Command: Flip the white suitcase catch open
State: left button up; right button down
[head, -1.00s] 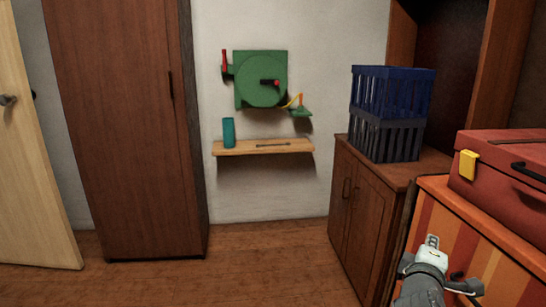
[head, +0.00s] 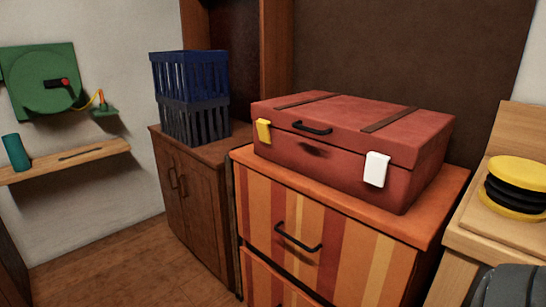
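A red suitcase (head: 340,148) lies closed on an orange striped dresser, its front towards me and its right side showing. The white catch (head: 377,169) is on the right part of its front, a flat upright plate across the lid seam. A yellow catch (head: 263,132) is on the left part of the front, with a black handle (head: 312,128) between the two. Neither of my grippers shows in the head view. A dark grey rounded part at the bottom right corner is probably my own arm.
The striped dresser (head: 352,235) has a protruding black drawer handle (head: 298,238). Blue and black crates (head: 190,95) stand on a brown cabinet at the left. A wooden stand (head: 492,230) with a yellow and black round object (head: 515,190) is at the right.

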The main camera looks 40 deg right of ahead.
aim_at(377, 165)
jog(key=z, duration=1.8)
jog(key=k+l+u, duration=0.1)
jog(key=u, duration=0.3)
jog(key=k+u, duration=0.1)
jog(key=u, duration=0.3)
jog(key=k+u, duration=0.1)
jog(key=u, duration=0.3)
